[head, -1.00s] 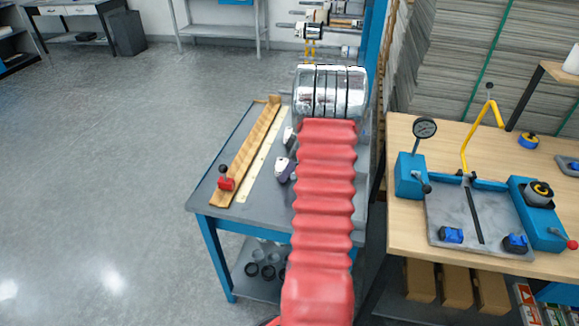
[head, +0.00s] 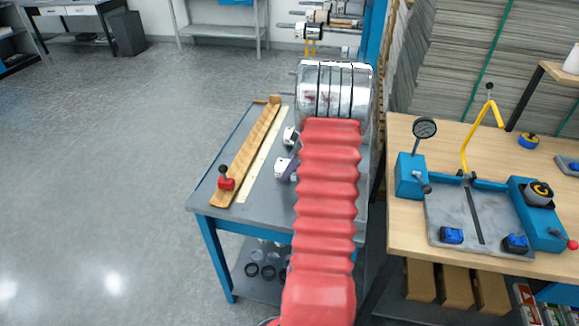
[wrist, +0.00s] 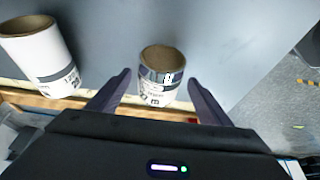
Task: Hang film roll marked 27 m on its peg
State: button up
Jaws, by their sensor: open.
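Two film rolls with brown cores stand on the grey bench (head: 225,190). In the wrist view, one roll (wrist: 160,62) is between my gripper's (wrist: 160,78) two purple fingers, which are open and apart from it. A white roll with a grey band (wrist: 38,52) stands to the left, outside the fingers. Both carry printed labels, but I cannot read a 27 m mark on either. In the head view, one roll (head: 281,168) shows partly beside my red arm. The pegs (head: 288,26) are at the top, some bearing rolls.
A wooden strip with a red knob (head: 227,183) lies along the bench's left side. Dark rings (head: 268,271) are on its lower shelf. To the right is a wooden table (head: 405,228) with a blue press. Open floor lies to the left.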

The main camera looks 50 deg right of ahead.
jog(key=v, duration=1.1)
jog(key=shift+a, duration=0.1)
jog(key=w+a+r+m, duration=0.15)
jog(key=a+r, duration=0.25)
jog(key=a, duration=0.5)
jog(key=w+a+r+h, duration=0.15)
jog(key=a+r, duration=0.25)
jog(key=a, duration=0.6)
jog(key=w+a+r, duration=0.2)
jog(key=a+r, duration=0.2)
jog(key=a, duration=0.5)
jog(key=s+a+m, duration=0.1)
jog(key=s+a, duration=0.6)
jog(key=a, duration=0.4)
jog(key=s+a+m+t, duration=0.1)
jog(key=s+a+m, duration=0.1)
jog(key=s+a, duration=0.5)
jog(key=shift+a+f, duration=0.25)
jog(key=shift+a, duration=2)
